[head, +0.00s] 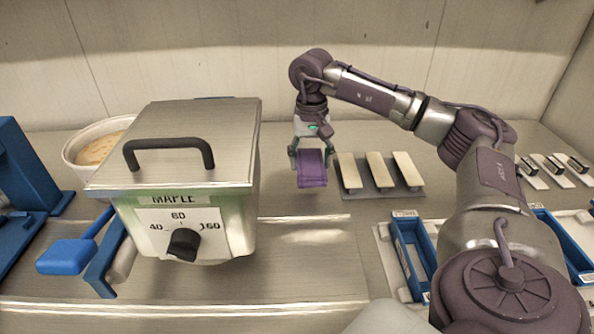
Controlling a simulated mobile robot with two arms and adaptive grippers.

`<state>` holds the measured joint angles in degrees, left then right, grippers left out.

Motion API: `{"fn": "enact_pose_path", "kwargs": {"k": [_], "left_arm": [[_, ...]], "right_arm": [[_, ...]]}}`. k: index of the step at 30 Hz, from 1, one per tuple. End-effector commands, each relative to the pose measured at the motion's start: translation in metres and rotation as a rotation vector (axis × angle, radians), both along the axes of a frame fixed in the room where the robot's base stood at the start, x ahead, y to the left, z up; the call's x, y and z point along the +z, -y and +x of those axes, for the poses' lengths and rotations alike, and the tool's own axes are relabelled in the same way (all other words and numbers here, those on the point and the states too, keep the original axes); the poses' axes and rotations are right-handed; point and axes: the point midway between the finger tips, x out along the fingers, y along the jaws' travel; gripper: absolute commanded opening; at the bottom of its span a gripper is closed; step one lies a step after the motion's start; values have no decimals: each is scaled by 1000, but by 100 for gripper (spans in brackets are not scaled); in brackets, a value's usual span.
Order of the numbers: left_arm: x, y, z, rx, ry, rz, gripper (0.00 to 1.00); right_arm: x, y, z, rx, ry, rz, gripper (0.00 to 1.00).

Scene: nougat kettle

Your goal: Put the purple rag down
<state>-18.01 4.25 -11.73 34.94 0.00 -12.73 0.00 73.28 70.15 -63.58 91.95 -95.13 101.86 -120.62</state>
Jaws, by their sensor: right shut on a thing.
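The purple rag (312,170) is a small folded block in the head view, right of the kettle. My right gripper (309,158) points down and is shut on the rag, with a finger on each side of it. The rag is at the work surface or just above it; I cannot tell whether it touches. My left gripper is not in view.
The kettle (190,178) marked MAPLE, with a black lid handle and dial, stands to the left. A grey tray with cream bars (378,172) lies just right of the rag. A blue tray (413,254) is nearer. Bare surface (318,207) lies in front of the rag.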

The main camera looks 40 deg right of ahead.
Motion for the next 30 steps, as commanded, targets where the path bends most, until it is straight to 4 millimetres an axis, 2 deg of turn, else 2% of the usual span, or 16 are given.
{"fn": "enact_pose_path", "kwargs": {"k": [3,9,12,18,30], "left_arm": [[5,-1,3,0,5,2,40],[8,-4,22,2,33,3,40],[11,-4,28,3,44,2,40],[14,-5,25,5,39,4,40],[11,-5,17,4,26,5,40]], "right_arm": [[-12,-1,24,1,-1,1,40],[-25,-1,42,1,0,0,40],[-36,0,42,1,-3,-2,40],[-62,0,41,1,-1,-2,40],[-69,-1,42,1,0,0,40]]}}
